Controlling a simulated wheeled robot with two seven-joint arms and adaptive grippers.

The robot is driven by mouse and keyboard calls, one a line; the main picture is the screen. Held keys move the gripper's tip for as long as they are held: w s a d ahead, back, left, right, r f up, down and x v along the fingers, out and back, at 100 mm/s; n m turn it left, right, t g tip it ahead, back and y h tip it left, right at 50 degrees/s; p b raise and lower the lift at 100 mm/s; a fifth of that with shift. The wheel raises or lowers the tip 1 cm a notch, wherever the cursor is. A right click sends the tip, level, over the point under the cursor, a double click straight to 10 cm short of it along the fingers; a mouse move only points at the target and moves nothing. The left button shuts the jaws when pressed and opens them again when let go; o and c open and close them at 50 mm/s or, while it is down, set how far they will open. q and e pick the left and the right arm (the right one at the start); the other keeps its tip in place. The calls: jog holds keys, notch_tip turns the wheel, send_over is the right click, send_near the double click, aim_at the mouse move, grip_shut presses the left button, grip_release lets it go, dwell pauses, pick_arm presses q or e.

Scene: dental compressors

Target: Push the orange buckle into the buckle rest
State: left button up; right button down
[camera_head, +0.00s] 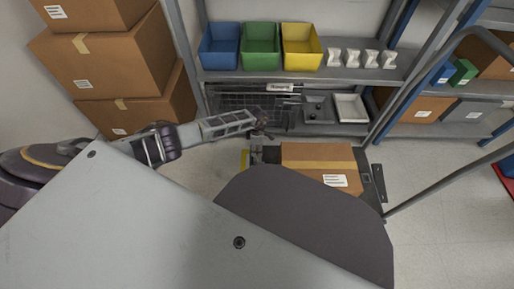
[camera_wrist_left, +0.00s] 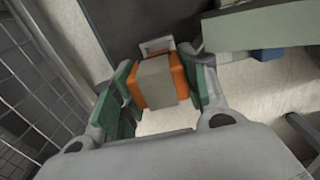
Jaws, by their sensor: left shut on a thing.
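In the left wrist view, the orange buckle (camera_wrist_left: 178,74), with a broad grey middle, sits between the green-padded fingers of my left gripper (camera_wrist_left: 157,82). The fingers are shut on its sides. A small pale grey bracket-like piece (camera_wrist_left: 157,46) lies just past the far end of the buckle and may be the buckle rest; I cannot tell whether they touch. In the head view my left gripper (camera_head: 262,126) is small, between the shelf and the cardboard box, and the buckle cannot be made out there. My right gripper is not in view.
A taped cardboard box (camera_head: 318,157) sits just right of my left gripper on a dark platform. A shelf with blue, green and yellow bins (camera_head: 302,47) and a wire basket (camera_head: 238,103) stands behind. Stacked boxes (camera_head: 107,60) are at left. Open floor (camera_head: 440,190) lies at right.

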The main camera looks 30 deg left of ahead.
pick_arm(q)
jog(key=shift+f+b, duration=0.35)
jog(key=shift+f, duration=0.2)
jog(key=shift+f+b, duration=0.35)
jog(key=shift+f, duration=0.6)
jog(key=shift+f+b, duration=0.45)
jog(key=shift+f, duration=0.25)
jog(key=shift+f, duration=0.1)
jog(key=o, duration=1.1)
jog(key=shift+o, duration=0.2)
